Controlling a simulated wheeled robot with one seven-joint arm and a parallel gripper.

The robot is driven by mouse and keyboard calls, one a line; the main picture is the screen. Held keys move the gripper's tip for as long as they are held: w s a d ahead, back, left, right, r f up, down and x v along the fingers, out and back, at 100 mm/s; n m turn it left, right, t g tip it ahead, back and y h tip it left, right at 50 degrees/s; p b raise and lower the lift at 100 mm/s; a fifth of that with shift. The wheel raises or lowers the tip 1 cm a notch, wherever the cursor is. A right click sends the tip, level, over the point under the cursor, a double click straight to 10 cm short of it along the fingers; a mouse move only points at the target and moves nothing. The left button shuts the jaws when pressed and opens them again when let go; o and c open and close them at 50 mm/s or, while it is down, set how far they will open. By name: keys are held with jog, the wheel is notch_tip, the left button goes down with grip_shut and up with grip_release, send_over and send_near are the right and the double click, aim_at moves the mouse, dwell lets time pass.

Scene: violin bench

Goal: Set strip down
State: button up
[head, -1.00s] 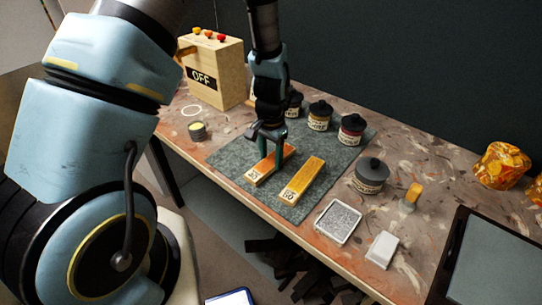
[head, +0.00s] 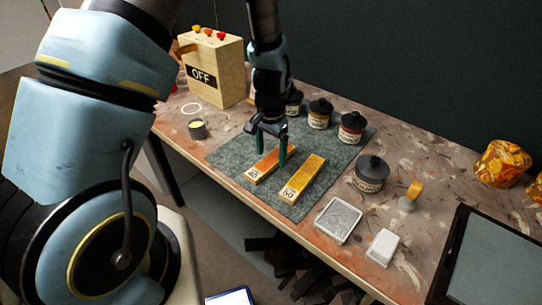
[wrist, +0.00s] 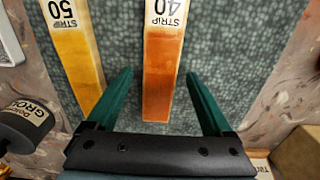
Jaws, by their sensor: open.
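The orange-brown strip labelled 40 (head: 264,168) lies flat on the grey-green mat (head: 228,155). It also shows in the wrist view (wrist: 162,75). The yellower strip labelled 50 (head: 304,180) lies beside it to the right, roughly parallel and apart; the wrist view shows it at the left (wrist: 78,55). My gripper (head: 270,156) is open, with its two green fingers spread on either side of strip 40. In the wrist view, my gripper (wrist: 159,78) shows a gap between each finger and that strip. Nothing is held.
Several dark-lidded jars, one of them (head: 371,174), stand behind and right of the strips. A wooden box marked OFF (head: 212,70) stands at the back left. A framed grey tray (head: 338,220) and a white block (head: 383,246) lie near the front edge.

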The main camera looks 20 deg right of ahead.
notch_tip(320, 180, up, 11)
jog(key=b, duration=0.2)
jog(key=a+r+n, duration=0.2)
jog(key=a+n, duration=0.2)
jog(key=a, duration=0.6)
jog(key=w+a+r+n+t, duration=0.1)
jog(key=a+n, duration=0.3)
jog(key=a, duration=0.7)
jog(key=shift+w+a+r, duration=0.15)
jog(key=shift+r, duration=0.45)
jog(key=shift+o, duration=0.5)
jog(key=s+a+n, duration=0.2)
jog(key=a+n, duration=0.1)
jog(key=a, duration=0.3)
jog(key=shift+s+r+t, duration=0.3)
jog(key=shift+s, duration=0.05)
jog(key=m+g+p, duration=0.2)
jog(key=m+p, duration=0.5)
jog(key=m, duration=0.4)
send_over(272, 160)
notch_tip(272, 160, down, 12)
jog(key=shift+r, duration=0.1)
jog(key=shift+w+f+p, duration=0.2)
jog(key=shift+f+p, duration=0.35)
jog(key=shift+f, duration=2.25)
